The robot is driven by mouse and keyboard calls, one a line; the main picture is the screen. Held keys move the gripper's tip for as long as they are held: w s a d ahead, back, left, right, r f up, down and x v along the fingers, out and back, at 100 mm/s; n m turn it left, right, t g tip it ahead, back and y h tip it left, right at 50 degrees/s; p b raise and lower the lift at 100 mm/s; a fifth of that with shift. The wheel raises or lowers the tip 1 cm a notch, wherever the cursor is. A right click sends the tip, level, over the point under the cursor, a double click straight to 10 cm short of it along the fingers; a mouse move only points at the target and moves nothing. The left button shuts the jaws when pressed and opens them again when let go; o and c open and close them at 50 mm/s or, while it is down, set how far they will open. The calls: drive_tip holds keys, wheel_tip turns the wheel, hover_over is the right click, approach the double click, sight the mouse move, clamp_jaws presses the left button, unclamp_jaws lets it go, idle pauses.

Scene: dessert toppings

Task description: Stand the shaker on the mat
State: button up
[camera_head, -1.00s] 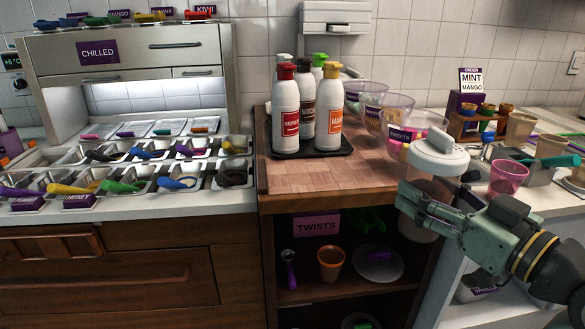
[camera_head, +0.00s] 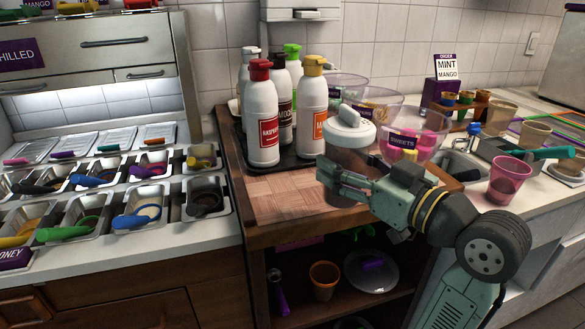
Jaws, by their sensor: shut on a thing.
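My gripper (camera_head: 345,182) is shut on the shaker (camera_head: 349,132), a clear brownish jar with a white lid and a raised white knob. The shaker is upright, in front of the sweets bowl. Its lower part is partly hidden by my fingers, and I cannot tell whether its base touches anything. A flat, pinkish-brown slatted area (camera_head: 285,196) lies on the wooden counter, left of my gripper; it may be the mat.
Several sauce bottles (camera_head: 262,115) stand on a black tray (camera_head: 238,150) behind the slatted area. Topping bowls (camera_head: 432,125) stand behind the shaker. A pink cup (camera_head: 508,182) is to the right. Topping pans (camera_head: 140,205) fill the left counter. The slatted area's front is clear.

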drive_tip(key=shift+w+a+f+p, duration=0.45)
drive_tip(key=shift+w+a+f, duration=0.3)
drive_tip(key=shift+w+a, duration=0.6)
drive_tip(key=shift+w+a+f+p, duration=0.5)
drive_tip(key=shift+w+a+f, duration=0.25)
drive_tip(key=shift+w+a, duration=0.6)
drive_tip(key=shift+w+a+f+p, duration=0.45)
drive_tip(key=shift+w+a+f, duration=0.3)
drive_tip(key=shift+w+a, duration=0.55)
drive_tip(key=shift+s+a, duration=0.2)
drive_tip(key=shift+f, duration=0.2)
drive_tip(key=o, duration=1.4)
drive_tip(key=shift+o, duration=0.2)
